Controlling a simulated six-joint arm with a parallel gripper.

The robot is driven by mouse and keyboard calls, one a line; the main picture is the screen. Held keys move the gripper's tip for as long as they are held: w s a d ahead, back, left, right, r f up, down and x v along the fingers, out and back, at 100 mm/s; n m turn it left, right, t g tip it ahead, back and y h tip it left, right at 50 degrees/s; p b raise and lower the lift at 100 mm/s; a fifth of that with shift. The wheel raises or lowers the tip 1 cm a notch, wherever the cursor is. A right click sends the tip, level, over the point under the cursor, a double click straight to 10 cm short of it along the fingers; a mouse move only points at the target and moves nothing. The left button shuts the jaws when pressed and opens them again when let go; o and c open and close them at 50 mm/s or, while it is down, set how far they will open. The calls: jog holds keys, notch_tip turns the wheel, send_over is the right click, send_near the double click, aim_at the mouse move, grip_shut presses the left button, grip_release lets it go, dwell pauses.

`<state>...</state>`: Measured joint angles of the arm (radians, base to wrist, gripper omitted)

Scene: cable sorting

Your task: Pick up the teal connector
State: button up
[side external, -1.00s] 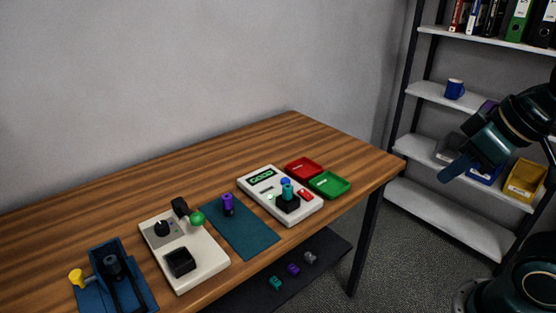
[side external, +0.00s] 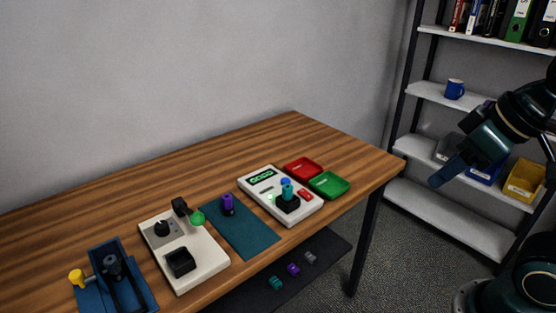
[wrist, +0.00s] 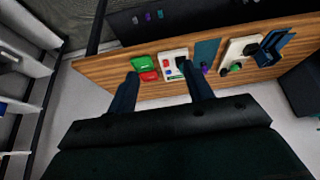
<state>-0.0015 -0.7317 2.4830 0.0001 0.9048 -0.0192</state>
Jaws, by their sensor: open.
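A teal connector (side external: 287,192) stands upright in the black socket of the white tester (side external: 256,193), whose small display is lit green. Another teal piece (side external: 275,283) lies on the dark lower shelf under the table. My gripper (side external: 437,181) hangs in the air right of the table, well away from both teal pieces. In the wrist view my gripper (wrist: 162,84) shows its two fingers spread with nothing between them. The tester shows small beyond the fingers there, and the right finger is close to its image.
A purple connector (side external: 228,204) stands on the teal mat (side external: 254,240). A white crimping unit (side external: 205,268) and a blue fixture (side external: 137,292) are further left. Shelving (side external: 450,213) stands behind my arm.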

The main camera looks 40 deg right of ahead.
jog(key=w+r+n+g, duration=0.2)
jog(key=w+r+n, duration=0.15)
jog(key=w, duration=0.45)
jog(key=n+g, duration=0.4)
jog(key=n, duration=0.8)
send_over(289, 186)
notch_tip(289, 186, down, 9)
jog(key=shift+f, duration=0.15)
jog(key=shift+f, duration=0.15)
notch_tip(289, 186, down, 8)
jog(key=shift+r, duration=0.1)
jog(key=shift+f, duration=0.25)
